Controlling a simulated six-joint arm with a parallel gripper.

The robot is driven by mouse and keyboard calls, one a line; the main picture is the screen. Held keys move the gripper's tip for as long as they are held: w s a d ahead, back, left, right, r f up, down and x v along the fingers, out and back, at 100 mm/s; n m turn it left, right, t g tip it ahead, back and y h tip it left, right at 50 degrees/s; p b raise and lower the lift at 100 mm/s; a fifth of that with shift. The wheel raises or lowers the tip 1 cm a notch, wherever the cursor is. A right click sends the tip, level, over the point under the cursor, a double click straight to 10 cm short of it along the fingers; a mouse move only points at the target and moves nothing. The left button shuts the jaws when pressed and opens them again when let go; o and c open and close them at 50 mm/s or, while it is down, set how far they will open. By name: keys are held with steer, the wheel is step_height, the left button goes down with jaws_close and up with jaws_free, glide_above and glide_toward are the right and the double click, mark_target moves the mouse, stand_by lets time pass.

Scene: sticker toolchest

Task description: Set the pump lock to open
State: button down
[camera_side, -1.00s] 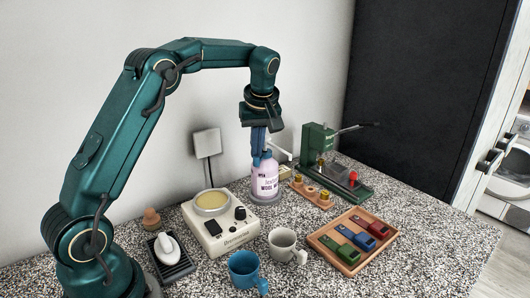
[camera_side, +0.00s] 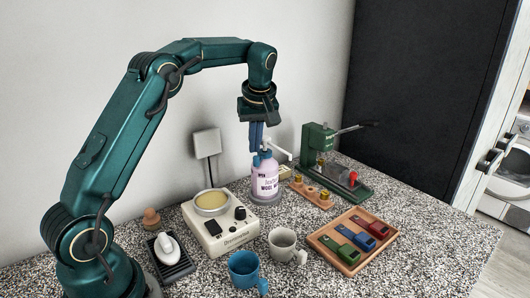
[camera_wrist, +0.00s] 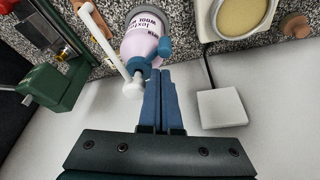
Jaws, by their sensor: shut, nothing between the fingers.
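A pale pink pump bottle (camera_side: 264,181) with a wool wash label stands upright on the counter, in the middle of the side view. It has a blue collar (camera_side: 261,160) and a white pump spout (camera_side: 280,149) pointing right. In the wrist view the bottle (camera_wrist: 142,38) shows at the top, with the white spout (camera_wrist: 107,43) slanting to its left and a blue part (camera_wrist: 164,46) at its right. My gripper (camera_side: 256,149) is shut and empty, pointing down at the pump head. In the wrist view its blue fingertips (camera_wrist: 160,74) lie close beside the pump top; I cannot tell whether they touch.
A green press (camera_side: 320,140) stands right of the bottle, with a small wooden holder (camera_side: 312,196) before it. A cream warmer (camera_side: 222,228) is at the left, two mugs stand in front, and a wooden tray (camera_side: 322,253) lies front right. A white wall box (camera_side: 206,142) is behind.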

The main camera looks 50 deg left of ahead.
steer(key=v, duration=0.4)
steer(key=shift+d, duration=0.1)
steer(key=shift+r, duration=0.15)
steer(key=shift+d+n, duration=0.25)
steer(key=shift+n, duration=0.25)
steer(key=s+a+r+n+t+h, duration=0.1)
steer(key=s+r+n+h, duration=0.1)
steer(key=s+n, duration=0.55)
steer(key=s+a+r+n+t+h, duration=0.2)
steer(key=s+r+n+h, duration=0.15)
steer(key=n, duration=0.75)
steer(key=w+r+x, duration=0.1)
steer(key=w+x, duration=0.1)
steer(key=x, duration=1)
steer(key=shift+w+d+f+y, duration=0.15)
steer(key=shift+w+d+y, duration=0.05)
steer(key=shift+w+y, duration=0.2)
